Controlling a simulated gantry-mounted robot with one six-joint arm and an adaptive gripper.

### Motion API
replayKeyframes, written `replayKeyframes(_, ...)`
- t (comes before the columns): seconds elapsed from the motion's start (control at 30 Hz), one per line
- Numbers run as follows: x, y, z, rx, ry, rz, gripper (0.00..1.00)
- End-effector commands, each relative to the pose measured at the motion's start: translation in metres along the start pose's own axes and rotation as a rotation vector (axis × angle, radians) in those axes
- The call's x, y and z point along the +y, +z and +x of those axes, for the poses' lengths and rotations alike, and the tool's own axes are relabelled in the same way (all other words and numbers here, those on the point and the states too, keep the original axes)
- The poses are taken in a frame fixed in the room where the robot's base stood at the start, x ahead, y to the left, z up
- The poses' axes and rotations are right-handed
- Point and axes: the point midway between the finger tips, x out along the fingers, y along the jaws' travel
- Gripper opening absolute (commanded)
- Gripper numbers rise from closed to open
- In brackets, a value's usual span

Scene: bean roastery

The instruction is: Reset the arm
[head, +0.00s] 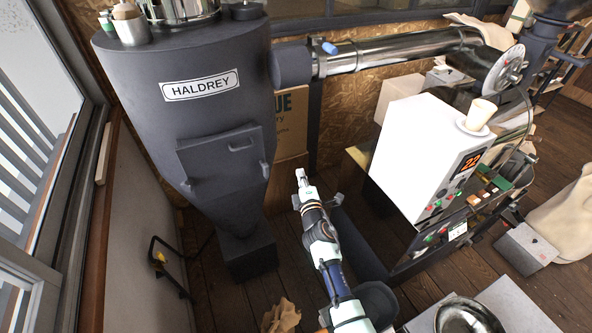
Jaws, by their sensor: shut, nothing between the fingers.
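My arm reaches up from the bottom middle of the head view. My gripper (301,177) is at its far end, small in the picture, with its fingers shut and nothing held. It shows in front of a cardboard box (291,125) and to the right of the dark hopper-shaped machine (222,105) marked HALDREY. I cannot tell how far the gripper is from either. No object touches the fingers as far as I can see.
A white control cabinet (412,150) with a cup on top stands to the right. A shiny duct (400,50) crosses above. A metal bowl (470,315) is at bottom right. Crumpled brown paper (281,316) lies on the wooden floor. A window is at left.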

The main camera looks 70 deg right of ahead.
Motion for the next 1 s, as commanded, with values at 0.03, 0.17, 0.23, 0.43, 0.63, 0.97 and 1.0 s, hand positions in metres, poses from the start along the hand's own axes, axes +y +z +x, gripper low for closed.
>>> replayKeyframes(0.03, -0.001, 0.000, 0.000, 0.000, 0.000, 0.000, 0.00)
replayKeyframes(0.17, -0.001, 0.000, 0.000, 0.000, 0.000, 0.000, 0.00)
replayKeyframes(0.23, -0.001, 0.000, 0.000, 0.000, 0.000, 0.000, 0.00)
replayKeyframes(0.43, 0.001, -0.002, 0.000, 0.001, 0.001, 0.004, 0.00)
replayKeyframes(0.63, 0.072, -0.083, -0.033, 0.013, -0.014, 0.291, 0.00)
replayKeyframes(0.97, 0.184, -0.279, -0.227, 0.206, -0.442, 1.007, 0.00)
replayKeyframes(1.0, 0.194, -0.296, -0.258, 0.236, -0.520, 1.059, 0.00)
